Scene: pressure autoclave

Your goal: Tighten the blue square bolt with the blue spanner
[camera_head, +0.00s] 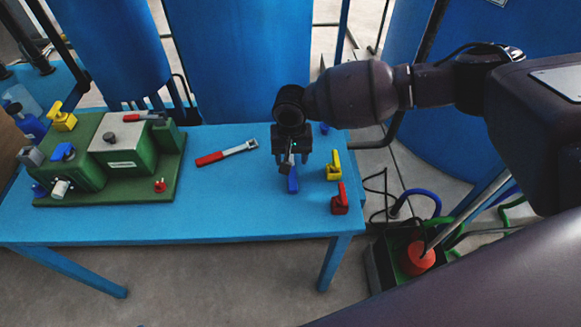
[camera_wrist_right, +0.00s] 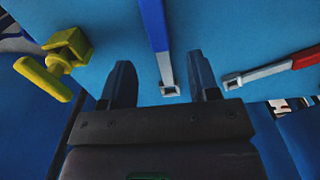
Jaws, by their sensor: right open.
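The blue spanner lies on the blue table; its blue handle (camera_head: 292,181) shows just below my right gripper (camera_head: 291,159) in the head view. The gripper hides its metal part there. In the right wrist view the blue spanner (camera_wrist_right: 155,25) points between the spread fingers of my right gripper (camera_wrist_right: 160,68), its metal end near the palm, not gripped. A blue block (camera_head: 62,152) sits on the green machine (camera_head: 110,165) at the table's left; I cannot tell surely whether it is the square bolt. My left gripper is out of view.
A red-handled spanner (camera_head: 225,153) lies left of my right gripper. A yellow valve piece (camera_head: 333,166) and a red one (camera_head: 340,199) stand on the table's right side. The table's front middle (camera_head: 235,205) is clear. A dark bin with a red object (camera_head: 416,259) stands on the floor at right.

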